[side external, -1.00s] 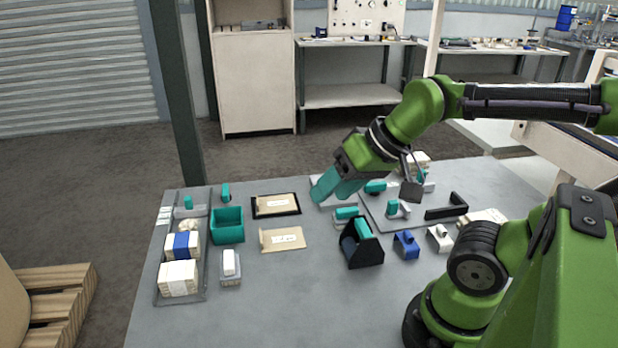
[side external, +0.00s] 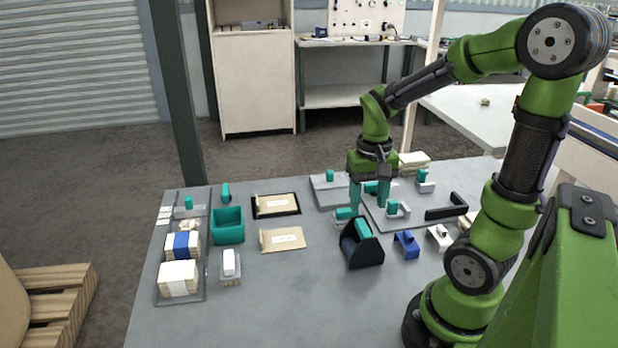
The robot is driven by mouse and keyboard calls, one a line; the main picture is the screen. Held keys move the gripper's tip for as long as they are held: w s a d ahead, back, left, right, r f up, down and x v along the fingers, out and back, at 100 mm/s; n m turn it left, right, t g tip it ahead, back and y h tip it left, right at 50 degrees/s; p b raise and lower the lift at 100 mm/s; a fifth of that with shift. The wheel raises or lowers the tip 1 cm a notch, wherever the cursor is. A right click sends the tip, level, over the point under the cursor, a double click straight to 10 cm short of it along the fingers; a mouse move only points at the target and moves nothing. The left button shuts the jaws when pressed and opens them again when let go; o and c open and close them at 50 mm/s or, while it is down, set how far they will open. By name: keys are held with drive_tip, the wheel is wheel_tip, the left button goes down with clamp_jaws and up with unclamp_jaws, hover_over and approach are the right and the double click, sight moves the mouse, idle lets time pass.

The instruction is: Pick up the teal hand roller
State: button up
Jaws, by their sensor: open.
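Several small teal-handled tools stand on the grey table, and at this size I cannot tell which is the hand roller. One teal-handled piece (side external: 397,208) with a pale body is on the grey board, just right of my gripper (side external: 369,204). Another teal piece (side external: 370,187) shows between my fingers, and one (side external: 345,213) is by the left fingertip. Others are a teal piece on a grey plate (side external: 329,176) and one at the back right (side external: 423,177). My gripper points down, open, with teal fingers; nothing is visibly held. The fingers partly hide the pieces behind them.
A black holder with a teal part (side external: 362,229), a blue piece (side external: 406,245) and a black angled bar (side external: 447,208) are nearby. A teal bin (side external: 228,226), kraft envelopes (side external: 282,239) and a loaded tray (side external: 205,292) lie left. The front table is clear.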

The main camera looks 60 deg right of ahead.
sight(364, 227)
drive_tip(key=f, duration=0.9)
drive_tip(key=shift+a+f, duration=0.2)
clamp_jaws()
